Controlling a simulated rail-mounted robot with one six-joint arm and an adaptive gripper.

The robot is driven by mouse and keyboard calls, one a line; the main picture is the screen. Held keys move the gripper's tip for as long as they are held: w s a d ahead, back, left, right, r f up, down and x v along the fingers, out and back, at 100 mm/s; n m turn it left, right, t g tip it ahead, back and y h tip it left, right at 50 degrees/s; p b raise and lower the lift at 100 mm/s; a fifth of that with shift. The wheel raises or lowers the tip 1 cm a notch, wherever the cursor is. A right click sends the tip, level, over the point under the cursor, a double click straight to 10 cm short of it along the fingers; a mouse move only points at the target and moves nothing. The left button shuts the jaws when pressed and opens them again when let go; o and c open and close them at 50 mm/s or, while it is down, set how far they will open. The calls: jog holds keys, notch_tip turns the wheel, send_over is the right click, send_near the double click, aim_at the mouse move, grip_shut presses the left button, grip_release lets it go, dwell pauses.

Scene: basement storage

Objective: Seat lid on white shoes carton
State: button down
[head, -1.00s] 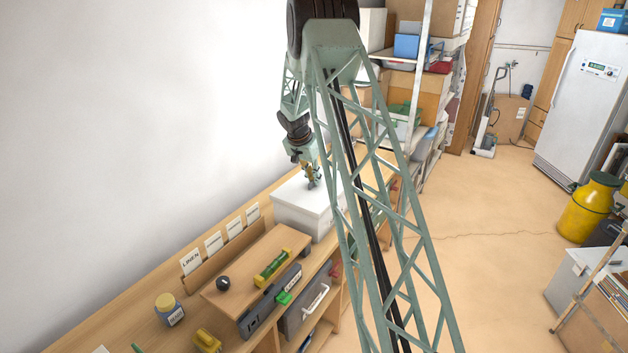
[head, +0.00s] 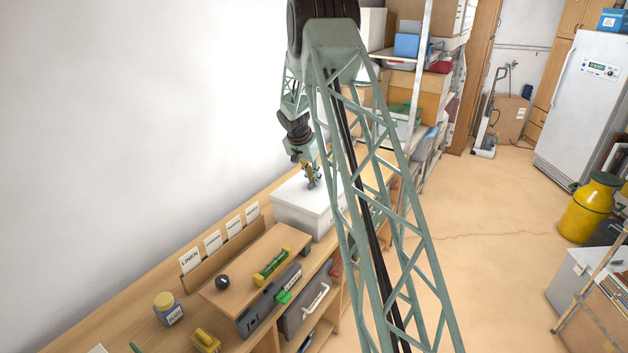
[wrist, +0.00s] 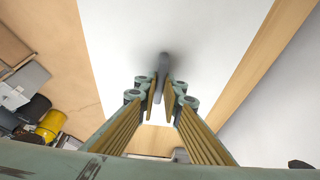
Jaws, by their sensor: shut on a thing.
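The white shoes carton (head: 296,216) stands on the wooden bench along the wall, partly hidden by my arm in the head view. Its white lid (head: 293,190) lies over the top of the carton; from this angle I cannot tell whether it sits fully down all round. In the wrist view the lid (wrist: 215,45) is a broad white surface below my gripper. My gripper (head: 313,182) is above the lid. In the wrist view my gripper (wrist: 162,90) is shut on the lid's small grey upright handle (wrist: 163,66).
Label cards (head: 213,240) stand along the wall. A loaded shelf rack (head: 420,85) stands behind the carton.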

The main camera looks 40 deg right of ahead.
dwell(0.4)
jog(key=c, duration=2.7)
grip_release()
jog(key=shift+r, duration=0.15)
jog(key=shift+r+p, duration=0.45)
jog(key=shift+r, duration=2.9)
